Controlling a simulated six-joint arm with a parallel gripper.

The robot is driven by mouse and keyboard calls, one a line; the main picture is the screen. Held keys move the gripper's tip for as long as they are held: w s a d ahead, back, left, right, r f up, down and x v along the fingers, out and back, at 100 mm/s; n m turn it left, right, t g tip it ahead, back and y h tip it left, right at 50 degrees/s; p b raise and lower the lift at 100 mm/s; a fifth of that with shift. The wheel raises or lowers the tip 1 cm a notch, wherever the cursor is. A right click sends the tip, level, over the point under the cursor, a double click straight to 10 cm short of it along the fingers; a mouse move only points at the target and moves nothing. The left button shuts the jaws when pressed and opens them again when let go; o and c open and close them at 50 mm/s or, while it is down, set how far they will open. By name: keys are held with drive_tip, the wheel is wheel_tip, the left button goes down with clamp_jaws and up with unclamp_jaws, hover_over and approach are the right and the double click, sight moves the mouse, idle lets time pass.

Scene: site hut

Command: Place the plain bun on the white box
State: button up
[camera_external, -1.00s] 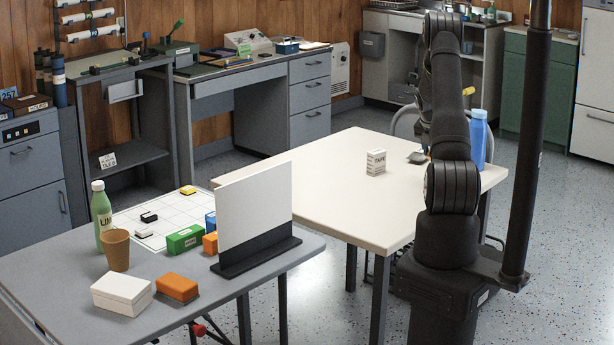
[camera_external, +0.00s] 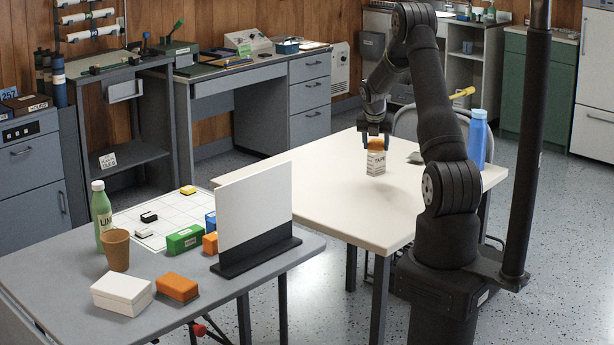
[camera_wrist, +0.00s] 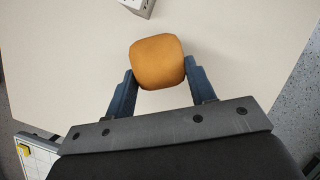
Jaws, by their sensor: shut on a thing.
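The plain bun (camera_external: 376,144) is an orange-brown rounded piece. My gripper (camera_external: 375,134) is shut on it, with a finger on each side. It also shows between the fingers in the wrist view (camera_wrist: 157,62). The bun is held above the cream table and overlaps the top of a small white carton with printing (camera_external: 376,164) in the external view. In the wrist view that carton (camera_wrist: 140,6) is cut off at the top edge, apart from the bun. A plain white lidded box (camera_external: 121,294) sits at the front of the grey table, away from my gripper.
An upright white panel on a black foot (camera_external: 255,205) stands on the grey table (camera_external: 222,316). An orange block (camera_external: 177,287), brown cup (camera_external: 116,250) and green bottle (camera_external: 101,209) are near the white box. A blue bottle (camera_external: 478,140) stands beside my arm. Much of the cream table (camera_external: 330,192) is clear.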

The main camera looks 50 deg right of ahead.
drive_tip(key=w+a+n, duration=0.1)
drive_tip(key=w+a, duration=0.3)
drive_tip(key=a, duration=0.3)
drive_tip(key=w+a+r+n+t+y, duration=0.1)
drive_tip(key=w+a+n, duration=0.15)
drive_tip(key=a, duration=0.35)
drive_tip(key=w+a+n, duration=0.1)
drive_tip(key=w+a, duration=0.3)
drive_tip(key=a, duration=0.3)
drive_tip(key=w+a+r+n+t+y, duration=0.1)
drive_tip(key=w+a+n, duration=0.1)
drive_tip(key=a, duration=1.1)
drive_tip(key=w+a+r+n+y, duration=0.1)
drive_tip(key=a+n, duration=0.2)
drive_tip(key=a, duration=1)
drive_tip(key=n+y, duration=0.3)
drive_tip(key=n, duration=0.5)
hover_over(138, 285)
drive_tip(key=s, duration=0.1)
drive_tip(key=shift+m, duration=0.25)
drive_tip(key=f, duration=0.5)
drive_tip(key=shift+s+d+f, duration=0.1)
drive_tip(key=shift+s+d, duration=0.05)
drive_tip(key=shift+d, duration=0.25)
drive_tip(key=shift+a+f, duration=0.1)
drive_tip(key=shift+a, duration=0.05)
drive_tip(key=shift+f, duration=2)
drive_tip(key=shift+f, duration=0.1)
